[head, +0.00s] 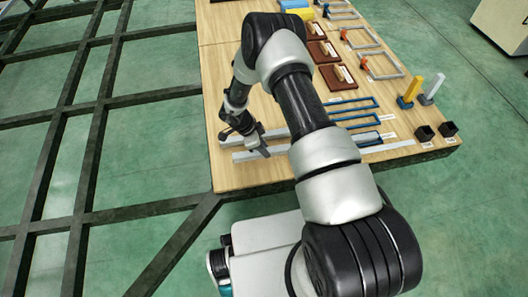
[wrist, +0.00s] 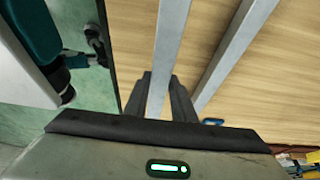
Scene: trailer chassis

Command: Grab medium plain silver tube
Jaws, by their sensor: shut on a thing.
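A plain silver tube (wrist: 169,42) runs between the two fingers of my gripper (wrist: 160,98) in the wrist view. My gripper is shut on it. In the head view my gripper (head: 257,148) is low over the near left part of the table, at the tube (head: 242,156) closer to the front edge. A second silver tube (head: 228,142) lies beside it, farther from the edge. That one shows to the right in the wrist view (wrist: 234,55), apart from the fingers. I cannot tell whether the held tube touches the table.
The wooden table (head: 225,85) also holds blue frames (head: 355,104), another silver piece (head: 392,147), black cubes (head: 424,133), upright yellow (head: 411,87) and silver (head: 434,87) pieces, and brown boards (head: 337,76). A dark chassis frame (head: 92,130) stands left. My arm hides the table's middle.

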